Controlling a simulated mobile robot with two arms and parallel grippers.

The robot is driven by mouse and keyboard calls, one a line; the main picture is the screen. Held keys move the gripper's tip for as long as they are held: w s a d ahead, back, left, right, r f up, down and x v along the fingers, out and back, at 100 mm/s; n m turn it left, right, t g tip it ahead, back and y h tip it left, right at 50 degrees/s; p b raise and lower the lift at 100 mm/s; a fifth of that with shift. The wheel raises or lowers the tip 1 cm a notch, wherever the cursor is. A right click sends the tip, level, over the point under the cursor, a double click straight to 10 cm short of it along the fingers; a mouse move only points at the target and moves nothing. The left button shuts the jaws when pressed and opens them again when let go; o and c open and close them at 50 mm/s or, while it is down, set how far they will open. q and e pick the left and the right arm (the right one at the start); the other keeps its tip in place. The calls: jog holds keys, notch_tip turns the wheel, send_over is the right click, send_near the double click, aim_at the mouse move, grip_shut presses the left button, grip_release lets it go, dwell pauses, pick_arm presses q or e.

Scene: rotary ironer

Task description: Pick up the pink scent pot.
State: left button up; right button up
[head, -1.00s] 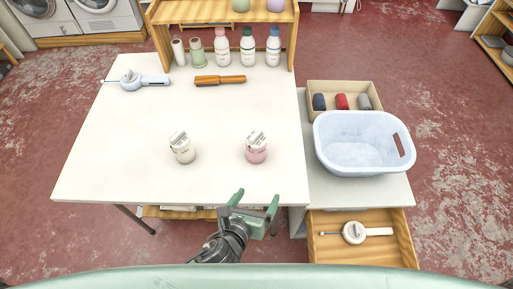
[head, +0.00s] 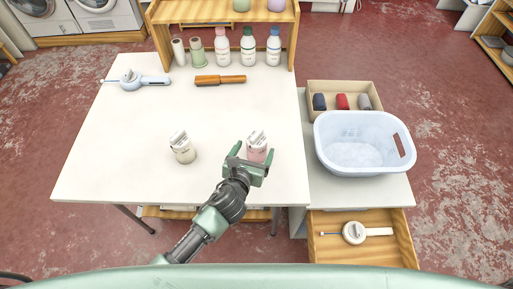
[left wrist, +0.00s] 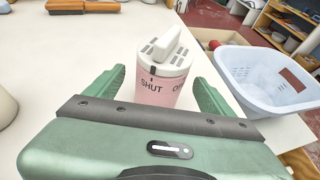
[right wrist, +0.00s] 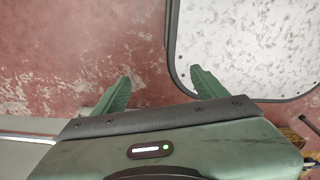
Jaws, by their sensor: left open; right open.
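The pink scent pot (head: 258,145) stands upright on the white table, toward its front right. It has a white slotted lid with a raised grip, and the word "SHUT" shows on its side in the left wrist view (left wrist: 163,88). My left gripper (head: 254,157) is open at the pot's near side; in the left wrist view its fingers (left wrist: 160,90) stand on either side of the pot with gaps. My right gripper (right wrist: 158,88) is open and empty over the red floor, seen only in the right wrist view.
A cream pot (head: 183,148) stands to the left on the table (head: 110,165). A brown brush (head: 220,80) and several bottles (head: 248,48) are at the back. A pale blue basket (head: 360,165) stands at the right, above an open drawer (head: 385,252).

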aim_at(254, 145)
pick_arm(q)
jog(key=x, duration=0.2)
jog(key=shift+w+d+f, duration=0.1)
jog(key=shift+w+d, duration=0.05)
jog(key=shift+w, duration=0.1)
jog(key=c, duration=1.5)
jog(key=shift+o, duration=0.2)
notch_tip(254, 145, up, 10)
jog(key=shift+r, duration=0.1)
notch_tip(254, 145, down, 7)
jog(key=shift+f, duration=0.1)
jog(key=shift+f, duration=1.3)
jog(key=shift+s+f, duration=0.1)
jog(key=shift+f, duration=0.05)
jog(key=o, duration=1.2)
